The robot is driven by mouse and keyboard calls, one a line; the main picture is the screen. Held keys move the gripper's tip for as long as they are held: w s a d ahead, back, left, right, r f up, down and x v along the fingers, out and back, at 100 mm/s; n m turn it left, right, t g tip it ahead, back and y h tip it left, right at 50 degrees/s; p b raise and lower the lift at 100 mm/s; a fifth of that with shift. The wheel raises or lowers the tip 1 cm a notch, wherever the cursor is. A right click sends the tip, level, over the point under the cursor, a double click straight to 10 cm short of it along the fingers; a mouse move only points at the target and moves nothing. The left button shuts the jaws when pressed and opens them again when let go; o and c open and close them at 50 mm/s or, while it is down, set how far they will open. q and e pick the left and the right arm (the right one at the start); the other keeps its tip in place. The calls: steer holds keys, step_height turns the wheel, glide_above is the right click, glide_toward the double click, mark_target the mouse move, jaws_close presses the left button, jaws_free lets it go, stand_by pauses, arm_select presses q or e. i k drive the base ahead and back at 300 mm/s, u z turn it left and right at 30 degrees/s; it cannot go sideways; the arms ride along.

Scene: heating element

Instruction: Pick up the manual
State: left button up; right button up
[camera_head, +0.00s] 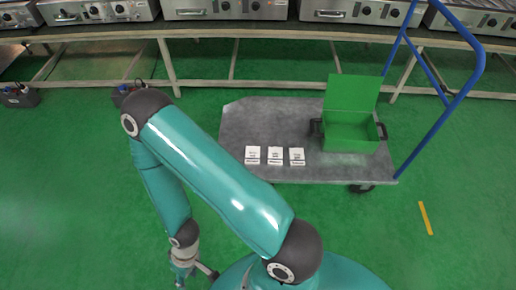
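Three small white items with dark print lie in a row near the front edge of a grey platform cart (235,125). They are a left one (252,154), a middle one (275,154) and a right one (297,155). They look like booklets or labelled packs; the print is too small to read, so I cannot tell which is the manual. My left gripper (194,274) hangs low over the green floor at the bottom edge, left of and nearer than the cart, apart from the white items. Its fingers are small and partly cut off. My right gripper is out of view.
An open green box (350,135) with dark side handles stands on the cart's right part. A blue cart handle (437,130) rises at the right. A long bench (240,30) with several metal ovens runs along the back.

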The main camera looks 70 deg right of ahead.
mark_target(296, 155)
steer(key=z, duration=0.75)
steer(key=i, duration=0.15)
steer(key=u, duration=1.5)
steer(key=k, duration=1.9)
steer(key=z, duration=1.6)
steer(key=i, duration=1)
